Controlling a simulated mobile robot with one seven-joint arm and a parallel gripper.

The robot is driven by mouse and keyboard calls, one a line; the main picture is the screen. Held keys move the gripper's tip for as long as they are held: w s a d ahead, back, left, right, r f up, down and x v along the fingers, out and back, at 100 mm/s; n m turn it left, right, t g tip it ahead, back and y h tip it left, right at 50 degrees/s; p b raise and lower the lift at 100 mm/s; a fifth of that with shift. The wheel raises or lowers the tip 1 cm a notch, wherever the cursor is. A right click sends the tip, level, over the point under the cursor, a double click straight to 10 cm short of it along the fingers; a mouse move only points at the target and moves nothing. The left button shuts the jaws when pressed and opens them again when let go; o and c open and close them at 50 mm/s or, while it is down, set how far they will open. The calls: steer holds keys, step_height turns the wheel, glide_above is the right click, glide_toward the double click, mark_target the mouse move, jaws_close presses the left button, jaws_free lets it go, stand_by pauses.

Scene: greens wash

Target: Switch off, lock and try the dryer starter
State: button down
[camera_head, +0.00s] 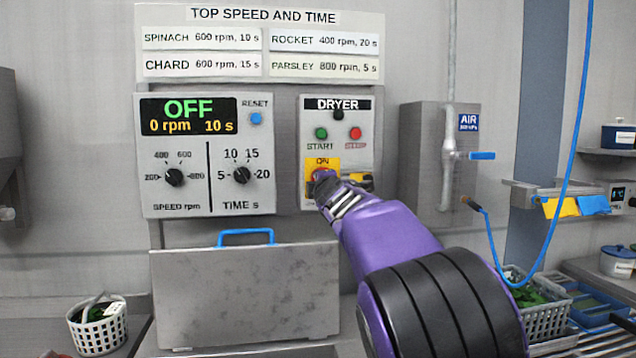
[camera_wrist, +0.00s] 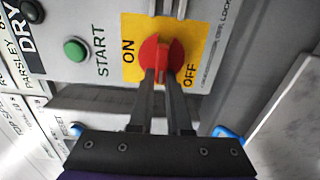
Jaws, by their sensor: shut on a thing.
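The dryer starter (camera_head: 309,190) is a pale wall box labelled DRYER, with a green START button (camera_head: 321,133) and a red button (camera_head: 355,133). Below them is a yellow plate (camera_wrist: 133,68) marked ON and OFF, carrying a red rotary switch handle (camera_wrist: 150,50). My gripper (camera_wrist: 163,76) is shut on this handle, one finger on each side. In the head view my gripper (camera_head: 322,186) covers most of the handle. Which mark the handle points to is hard to tell. A yellow and dark item (camera_head: 358,180) shows partly behind my gripper; its kind is unclear.
A control panel (camera_head: 208,200) left of the starter reads OFF, 0 rpm, 10 s. Below it is a metal lid (camera_head: 245,295) with a blue handle (camera_head: 246,237). Right stand an air valve box (camera_head: 420,150) and a hanging blue hose (camera_head: 560,170). Baskets stand at both sides.

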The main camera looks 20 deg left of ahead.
steer(key=c, duration=0.9)
jaws_free()
steer(key=shift+o, duration=0.2)
steer(key=shift+s, duration=0.1)
steer(key=v, duration=1.7)
steer(key=shift+d, duration=0.1)
